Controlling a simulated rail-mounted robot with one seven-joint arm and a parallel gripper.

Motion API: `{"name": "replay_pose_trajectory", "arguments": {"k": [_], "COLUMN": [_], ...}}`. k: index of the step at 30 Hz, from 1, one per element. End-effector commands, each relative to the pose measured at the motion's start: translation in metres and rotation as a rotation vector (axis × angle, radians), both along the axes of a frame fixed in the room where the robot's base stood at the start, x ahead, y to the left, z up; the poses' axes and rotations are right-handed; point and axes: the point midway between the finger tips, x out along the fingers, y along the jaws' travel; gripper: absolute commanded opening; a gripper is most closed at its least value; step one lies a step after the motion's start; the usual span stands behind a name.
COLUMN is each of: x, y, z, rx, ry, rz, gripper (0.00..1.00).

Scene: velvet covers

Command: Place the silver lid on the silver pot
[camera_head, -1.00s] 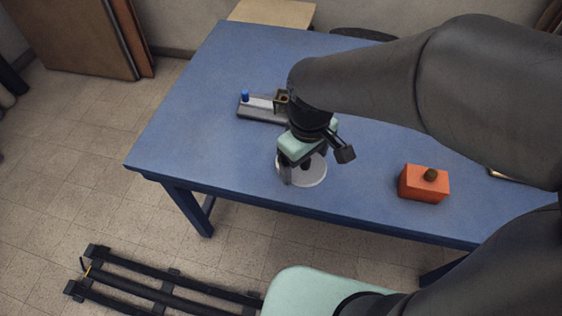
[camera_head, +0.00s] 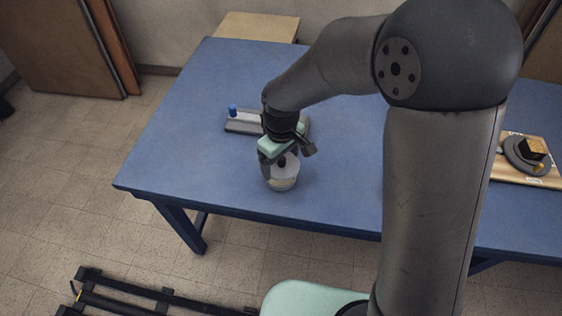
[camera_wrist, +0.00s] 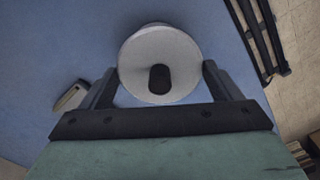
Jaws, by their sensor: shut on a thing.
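The silver lid (camera_wrist: 178,52) is a pale grey disc with a black knob (camera_wrist: 159,78). In the wrist view it sits between the two fingers of my gripper (camera_wrist: 160,80), which is shut on its rim. In the head view my gripper (camera_head: 281,158) points down near the table's front edge, with the lid (camera_head: 289,167) at its fingers. The silver pot (camera_head: 283,184) shows as a pale round body directly below the lid. I cannot tell whether lid and pot touch. A pale rim and small tab beyond the lid in the wrist view may be part of the pot.
A grey tray (camera_head: 243,127) with a blue-topped piece (camera_head: 233,110) lies just behind my gripper. A wooden board (camera_head: 532,172) with a dark round object (camera_head: 527,153) is at the right. The blue table (camera_head: 190,150) is clear at the left. My arm hides its middle right.

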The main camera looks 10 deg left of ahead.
Motion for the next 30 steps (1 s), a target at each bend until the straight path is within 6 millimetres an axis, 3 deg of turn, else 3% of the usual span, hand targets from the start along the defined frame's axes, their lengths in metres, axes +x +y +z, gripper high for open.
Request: {"name": "replay_pose_trajectory", "arguments": {"k": [5, 11, 28, 29, 30], "x": [0.007, 0.006, 0.006, 0.006, 0.006], "y": [0.004, 0.004, 0.004, 0.004, 0.004], "z": [-0.010, -0.038, -0.049, -0.048, -0.048], "rx": [0.000, -0.001, 0.000, 0.000, 0.000], "ry": [0.000, 0.001, -0.001, -0.001, -0.001], "rz": [0.000, 0.002, 0.000, 0.000, 0.000], "gripper": [0.61, 0.61, 0.61, 0.90, 1.00]}}
